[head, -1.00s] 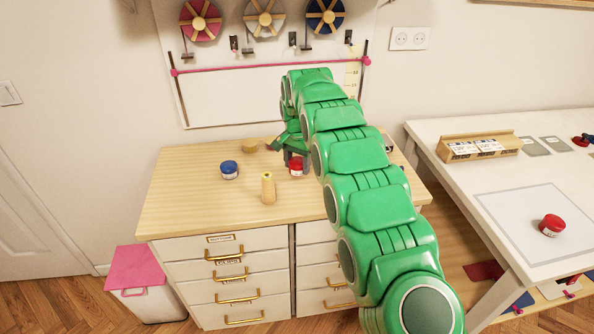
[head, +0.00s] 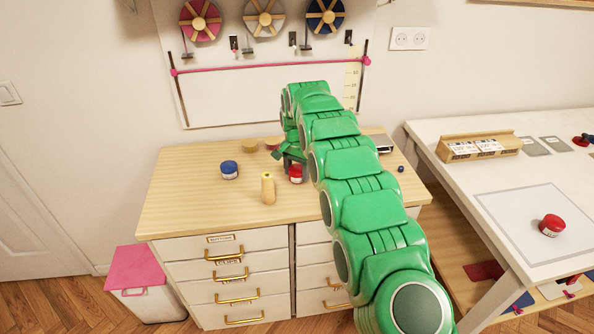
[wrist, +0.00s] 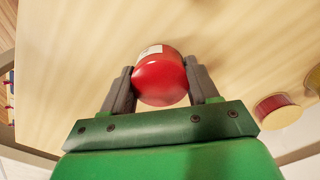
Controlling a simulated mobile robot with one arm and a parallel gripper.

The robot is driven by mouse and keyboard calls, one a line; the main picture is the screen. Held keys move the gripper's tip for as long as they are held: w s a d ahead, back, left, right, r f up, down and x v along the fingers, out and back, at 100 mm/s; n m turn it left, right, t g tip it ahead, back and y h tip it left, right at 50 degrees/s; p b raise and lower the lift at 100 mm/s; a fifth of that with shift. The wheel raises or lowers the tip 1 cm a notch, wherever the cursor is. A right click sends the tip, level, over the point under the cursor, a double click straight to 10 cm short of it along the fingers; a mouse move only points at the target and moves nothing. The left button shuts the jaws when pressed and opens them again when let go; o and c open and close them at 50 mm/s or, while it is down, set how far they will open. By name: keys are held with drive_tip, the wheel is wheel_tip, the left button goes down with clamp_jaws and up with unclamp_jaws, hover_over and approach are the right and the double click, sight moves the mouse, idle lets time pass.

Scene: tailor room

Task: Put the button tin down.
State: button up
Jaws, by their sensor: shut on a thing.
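The button tin (head: 295,174) is a small red round tin with a pale label. My gripper (head: 289,160) holds it over the right half of the wooden dresser top (head: 200,200). In the wrist view the red tin (wrist: 160,78) sits between the two grey fingers of my gripper (wrist: 160,85), which are shut on its sides. I cannot tell whether its base touches the dresser top. My green arm hides part of the dresser behind and to the right of it.
A cream thread cone (head: 268,188) stands just left of the tin. A blue-lidded tin (head: 229,170) is farther left. A yellow round item (head: 250,145) lies at the back. Another red tin (head: 551,225) is on the white table (head: 480,130). The dresser's left front is clear.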

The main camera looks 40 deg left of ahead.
sight(298, 167)
drive_tip(key=shift+f, duration=0.15)
drive_tip(key=o, duration=1.1)
drive_tip(key=r, duration=0.3)
drive_tip(key=shift+w, duration=0.2)
drive_tip(key=shift+w+a+r, duration=0.1)
drive_tip(key=shift+w+r, duration=0.05)
drive_tip(key=shift+r, duration=0.55)
drive_tip(key=shift+w+a+r, duration=0.1)
drive_tip(key=shift+w+r, duration=0.05)
drive_tip(key=shift+r, duration=1.55)
drive_tip(key=shift+d, duration=0.1)
